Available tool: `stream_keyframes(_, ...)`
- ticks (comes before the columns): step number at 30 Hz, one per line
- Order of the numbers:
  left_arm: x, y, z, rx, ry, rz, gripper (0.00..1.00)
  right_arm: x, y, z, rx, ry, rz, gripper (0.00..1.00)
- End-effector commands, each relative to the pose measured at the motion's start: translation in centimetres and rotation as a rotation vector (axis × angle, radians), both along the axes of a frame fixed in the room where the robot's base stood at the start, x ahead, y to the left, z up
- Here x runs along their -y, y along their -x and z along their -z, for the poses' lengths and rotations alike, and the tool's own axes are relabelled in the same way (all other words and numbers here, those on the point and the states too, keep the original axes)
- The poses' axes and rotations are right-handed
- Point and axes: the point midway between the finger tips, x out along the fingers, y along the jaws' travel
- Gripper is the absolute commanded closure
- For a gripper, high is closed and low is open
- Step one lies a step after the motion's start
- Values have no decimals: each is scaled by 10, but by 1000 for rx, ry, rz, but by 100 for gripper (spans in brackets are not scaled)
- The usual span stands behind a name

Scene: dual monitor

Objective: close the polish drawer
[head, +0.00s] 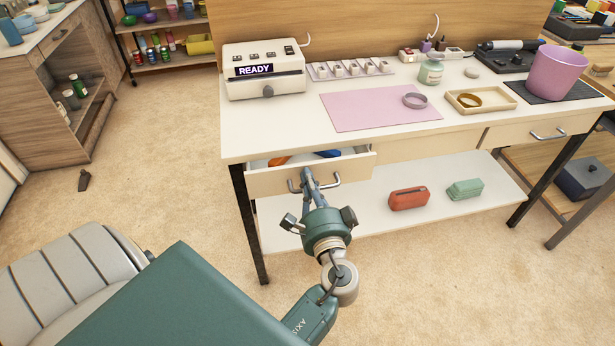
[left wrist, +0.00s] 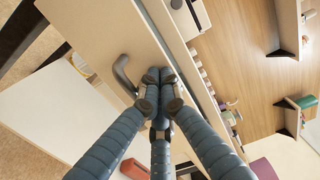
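The open drawer (head: 268,182) juts out from the left front of the white workbench. An orange item and a blue item show inside it. I cannot tell from the pictures whether it is the polish drawer. Its curved metal handle (head: 337,181) also shows in the left wrist view (left wrist: 122,72). My left gripper (head: 306,174) is at the drawer front, between the visible ends of the handle. Its fingertips (left wrist: 160,78) are together and hide the middle of the handle; contact is unclear. My right gripper is not in view.
A second drawer (head: 540,132) at the bench's right looks shut. The lower shelf (head: 360,222) holds a red case (head: 408,198) and a green case (head: 465,189). A bench leg (head: 248,225) stands left of my gripper. The floor in front is clear.

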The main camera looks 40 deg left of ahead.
Motion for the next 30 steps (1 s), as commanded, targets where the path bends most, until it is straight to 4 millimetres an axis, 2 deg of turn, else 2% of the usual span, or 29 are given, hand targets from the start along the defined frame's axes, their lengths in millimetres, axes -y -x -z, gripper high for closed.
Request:
stream_keyframes(7, -4, -4, 0, 1, -2, -1, 100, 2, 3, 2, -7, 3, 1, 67)
stream_keyframes(16, -37, -32, 0, 1, -1, -1, 100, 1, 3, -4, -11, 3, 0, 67)
stream_keyframes(19, -39, -32, 0, 1, -1, 0, 100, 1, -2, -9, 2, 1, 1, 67)
stream_keyframes(30, -42, -34, -3, 5, -4, 0, 100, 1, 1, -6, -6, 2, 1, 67)
